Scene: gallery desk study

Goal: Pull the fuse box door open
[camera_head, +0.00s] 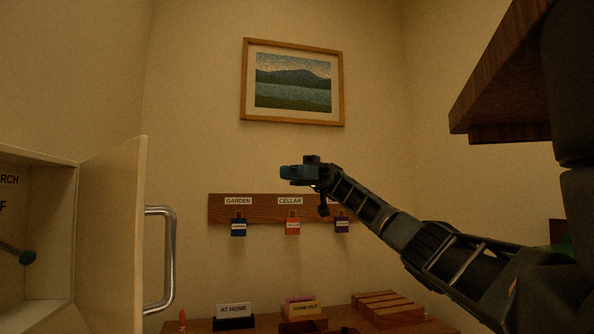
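The fuse box (50,312) is at the left edge, a pale cabinet cut off by the frame. Its cream door (108,240) stands swung open, turned well out from the box. A curved metal handle (170,262) is on the door's right-facing side. Inside the box a lever with a green knob (27,257) shows, with partly cut-off labels above it. My gripper (288,172) is in mid-picture, pointing left, up and to the right of the handle and apart from it. Nothing shows held in it. Whether its fingers are open or shut cannot be made out.
A wooden key rack (265,209) with several tags hangs on the wall behind my gripper. A framed landscape (293,82) hangs above. A desk (350,318) with signs and wooden blocks is below. A dark wooden shelf (500,80) juts in at upper right.

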